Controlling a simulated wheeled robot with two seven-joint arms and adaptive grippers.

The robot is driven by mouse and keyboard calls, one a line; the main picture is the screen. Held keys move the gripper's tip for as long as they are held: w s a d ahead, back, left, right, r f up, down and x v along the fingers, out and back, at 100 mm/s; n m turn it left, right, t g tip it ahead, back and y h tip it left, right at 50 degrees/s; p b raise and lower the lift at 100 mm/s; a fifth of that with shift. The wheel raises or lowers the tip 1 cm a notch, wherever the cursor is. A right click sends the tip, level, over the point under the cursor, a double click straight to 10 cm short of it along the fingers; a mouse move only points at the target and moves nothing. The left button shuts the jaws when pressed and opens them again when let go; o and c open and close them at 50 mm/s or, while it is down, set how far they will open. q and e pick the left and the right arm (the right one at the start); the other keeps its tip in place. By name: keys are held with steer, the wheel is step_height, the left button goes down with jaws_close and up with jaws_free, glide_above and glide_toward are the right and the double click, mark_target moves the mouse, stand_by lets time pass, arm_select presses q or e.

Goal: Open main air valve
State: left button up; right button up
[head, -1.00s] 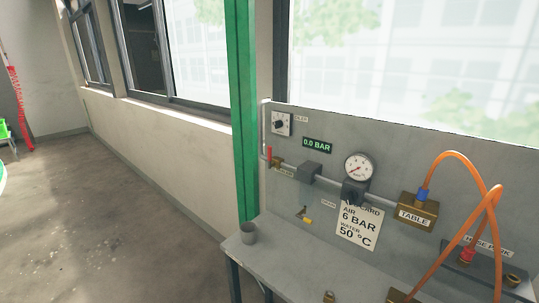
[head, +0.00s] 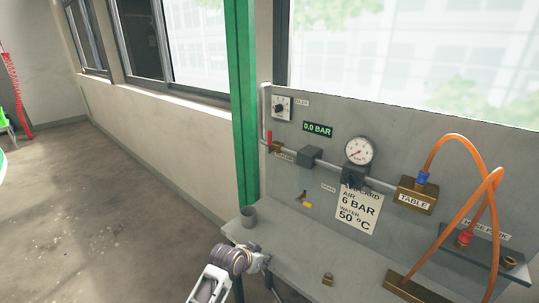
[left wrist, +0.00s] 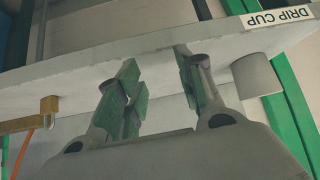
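The main air valve looks to be the brass valve (head: 277,149) with a red upright lever (head: 270,138), at the left end of the grey pipe on the panel. Its small label is too blurred to read. The digital readout (head: 317,129) shows 0.0 BAR. My left gripper (head: 264,262) is low at the bench's front left edge, below and apart from the valve. In the left wrist view the two fingers of my left gripper (left wrist: 160,85) stand apart with nothing between them, close to the bench edge. My right gripper is not in view.
The bench (head: 290,262) carries a grey drip cup (head: 248,217) at its left end. A round gauge (head: 359,151), a brass TABLE block (head: 415,196) and orange hoses (head: 455,138) are to the right. A green post (head: 244,120) stands left of the panel.

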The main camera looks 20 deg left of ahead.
arm_select(q)
steer(key=w+a+r+t, duration=0.25)
steer(key=w+r, duration=0.25)
steer(key=r, duration=0.4)
steer(key=w+a+r+t, duration=0.25)
steer(key=w+r, duration=0.25)
steer(key=r, duration=0.5)
steer(key=t, duration=0.5)
glide_toward(270, 143)
steer(key=s+r, duration=0.3)
steer(key=shift+a+r+n, duration=0.1)
steer(key=shift+a+n, duration=0.2)
steer(key=shift+a, duration=0.15)
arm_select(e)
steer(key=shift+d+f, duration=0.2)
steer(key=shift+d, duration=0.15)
arm_select(q)
steer(key=shift+w, duration=0.2)
